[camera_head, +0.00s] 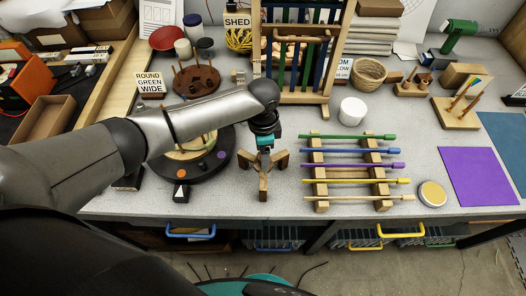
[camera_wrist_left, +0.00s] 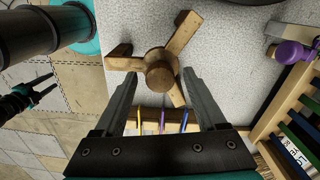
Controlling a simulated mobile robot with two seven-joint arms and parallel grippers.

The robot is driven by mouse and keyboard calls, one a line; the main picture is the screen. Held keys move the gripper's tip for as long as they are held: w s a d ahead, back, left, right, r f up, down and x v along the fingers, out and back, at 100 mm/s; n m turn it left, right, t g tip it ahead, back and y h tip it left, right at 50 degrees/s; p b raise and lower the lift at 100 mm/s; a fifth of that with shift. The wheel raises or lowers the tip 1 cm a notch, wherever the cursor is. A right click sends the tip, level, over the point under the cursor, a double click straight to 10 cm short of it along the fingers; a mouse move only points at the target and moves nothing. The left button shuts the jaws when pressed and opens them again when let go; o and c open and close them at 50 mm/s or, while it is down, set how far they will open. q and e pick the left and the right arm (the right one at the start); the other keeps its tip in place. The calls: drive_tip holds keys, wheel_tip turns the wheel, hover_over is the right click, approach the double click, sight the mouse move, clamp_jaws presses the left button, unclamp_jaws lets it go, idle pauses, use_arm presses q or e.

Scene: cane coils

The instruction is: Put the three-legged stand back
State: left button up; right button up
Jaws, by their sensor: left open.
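The three-legged stand (camera_head: 263,184) is a small wooden piece with three splayed legs and a round central post. It is on the grey worktop near the front edge. In the left wrist view the stand (camera_wrist_left: 158,72) shows from above, its round post between the fingertips. My left gripper (camera_head: 264,143) is directly over the stand, pointing down. In the left wrist view my left gripper (camera_wrist_left: 161,79) is open, one finger on each side of the post, with visible gaps.
A dark turntable (camera_head: 213,179) with coloured dots is left of the stand, partly behind my arm. A wooden rack (camera_head: 318,174) with coloured rods is to the right. A tall wooden frame (camera_head: 325,97) and a white cup (camera_head: 352,111) are behind.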

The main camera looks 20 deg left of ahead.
use_arm(q)
drive_tip(key=shift+r, duration=0.1)
wheel_tip(320, 180, up, 12)
drive_tip(key=p, duration=0.1)
idle(0.4)
